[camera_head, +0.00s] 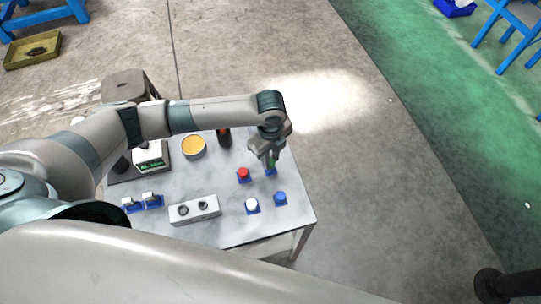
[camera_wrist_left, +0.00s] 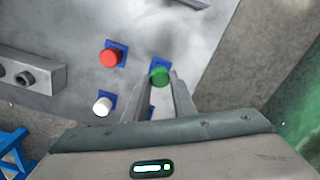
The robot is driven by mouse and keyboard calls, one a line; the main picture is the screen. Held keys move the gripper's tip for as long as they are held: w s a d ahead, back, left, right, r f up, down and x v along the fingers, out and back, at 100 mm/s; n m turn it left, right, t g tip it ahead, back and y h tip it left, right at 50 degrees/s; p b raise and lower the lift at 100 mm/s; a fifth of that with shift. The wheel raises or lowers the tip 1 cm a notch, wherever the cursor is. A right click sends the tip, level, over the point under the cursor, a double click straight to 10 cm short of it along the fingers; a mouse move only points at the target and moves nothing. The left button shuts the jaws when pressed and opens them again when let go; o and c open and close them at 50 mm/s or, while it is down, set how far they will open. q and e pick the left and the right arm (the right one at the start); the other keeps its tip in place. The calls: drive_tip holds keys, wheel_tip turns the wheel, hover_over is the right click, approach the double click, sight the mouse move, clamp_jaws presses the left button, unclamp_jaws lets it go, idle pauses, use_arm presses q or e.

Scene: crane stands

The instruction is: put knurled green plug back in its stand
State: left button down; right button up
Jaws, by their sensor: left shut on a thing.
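The knurled green plug (camera_wrist_left: 159,76) is between the fingertips of my left gripper (camera_wrist_left: 164,80), which is shut on it. In the wrist view a blue stand (camera_wrist_left: 161,64) shows right behind the plug. In the head view my left gripper (camera_head: 268,158) points down over the table's right back part, with a bit of the green plug (camera_head: 272,163) at its tips and the blue stand (camera_head: 270,172) just below. I cannot tell whether the plug is seated in the stand or just above it. My right gripper is not in view.
A red plug (camera_head: 244,174), a white plug (camera_head: 252,204) and a blue plug (camera_head: 280,197) stand close by on blue stands. A grey block with two round holes (camera_head: 194,209) is to the left. A yellow-topped round container (camera_head: 193,147) is farther back. The table's right edge is near.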

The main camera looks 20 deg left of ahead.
use_arm(q)
drive_tip(key=shift+f, duration=0.1)
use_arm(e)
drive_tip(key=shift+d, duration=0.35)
use_arm(q)
drive_tip(key=shift+f, duration=0.1)
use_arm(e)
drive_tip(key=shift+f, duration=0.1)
use_arm(q)
drive_tip(key=shift+f+b, duration=0.4)
drive_tip(key=shift+f, duration=0.3)
drive_tip(key=c, duration=1.4)
unclamp_jaws()
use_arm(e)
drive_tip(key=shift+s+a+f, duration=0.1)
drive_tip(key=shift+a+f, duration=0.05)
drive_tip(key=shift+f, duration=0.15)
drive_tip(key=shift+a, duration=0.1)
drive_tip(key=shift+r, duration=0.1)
